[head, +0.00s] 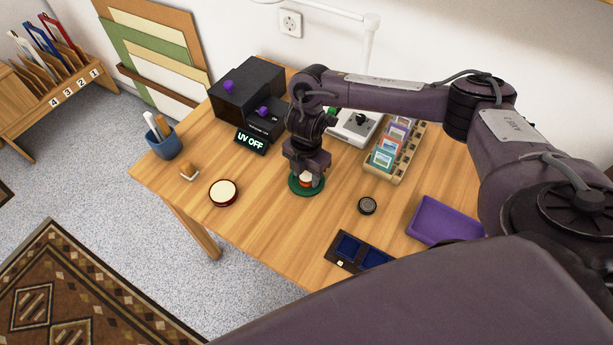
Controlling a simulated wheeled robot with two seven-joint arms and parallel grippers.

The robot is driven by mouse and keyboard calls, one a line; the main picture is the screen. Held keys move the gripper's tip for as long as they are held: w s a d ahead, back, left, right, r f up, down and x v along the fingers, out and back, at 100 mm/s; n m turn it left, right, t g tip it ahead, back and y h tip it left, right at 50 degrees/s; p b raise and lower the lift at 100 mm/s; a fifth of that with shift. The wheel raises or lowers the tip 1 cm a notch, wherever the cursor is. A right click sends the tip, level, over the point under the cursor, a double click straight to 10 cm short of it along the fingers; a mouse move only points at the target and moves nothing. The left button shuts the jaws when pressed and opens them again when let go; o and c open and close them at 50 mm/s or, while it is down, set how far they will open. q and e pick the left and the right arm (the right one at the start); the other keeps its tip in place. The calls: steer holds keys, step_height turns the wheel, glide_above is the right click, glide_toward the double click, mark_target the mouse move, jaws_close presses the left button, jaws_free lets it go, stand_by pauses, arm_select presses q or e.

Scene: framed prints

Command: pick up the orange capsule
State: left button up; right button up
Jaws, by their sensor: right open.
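A small orange and white object, which looks like the orange capsule (305,183), sits on a round green pad (295,189) near the middle of the table. My right gripper (306,174) points down right over it, with its fingers open at the capsule's sides. The gripper hides the capsule's upper part, and I cannot tell whether the fingers touch it. My left gripper is not in view.
On the wooden table (270,220) are a round cream-topped disc (223,192), a small dark round tin (367,205), a purple tray (442,219) and a rack of framed cards (390,153). A black box with a "UV OFF" display (251,141) stands behind left.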

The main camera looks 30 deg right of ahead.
steer(key=c, duration=0.6)
